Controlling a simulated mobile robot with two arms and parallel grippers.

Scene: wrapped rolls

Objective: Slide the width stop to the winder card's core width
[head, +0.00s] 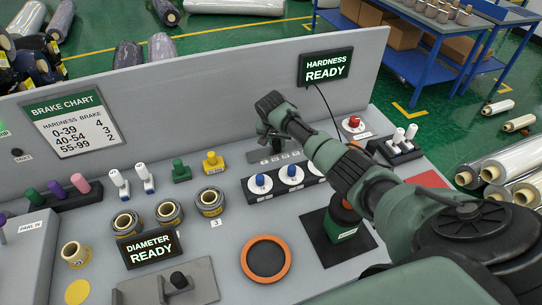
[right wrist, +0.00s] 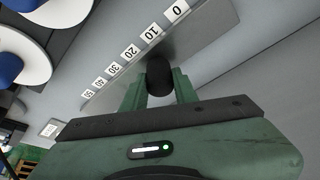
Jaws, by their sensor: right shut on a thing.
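My right gripper (head: 268,138) is at the back of the console, below the grey upright panel. In the right wrist view its two green fingers (right wrist: 158,92) are shut on a dark rounded knob (right wrist: 158,76), likely the width stop. The knob stands over a grey metal plate (right wrist: 206,38) with a row of white labels, 0 to 50 in tens. The knob sits beside the row; its exact reading cannot be told. In the head view the gripper hides the knob. I see no winder card that I can identify. My left gripper is not in view.
A brake chart (head: 73,124) and a HARDNESS READY display (head: 325,66) are on the panel. White dials with blue knobs (head: 291,173) are just in front of the scale plate. Rolls (head: 169,212) and a DIAMETER READY display (head: 152,250) stand front left.

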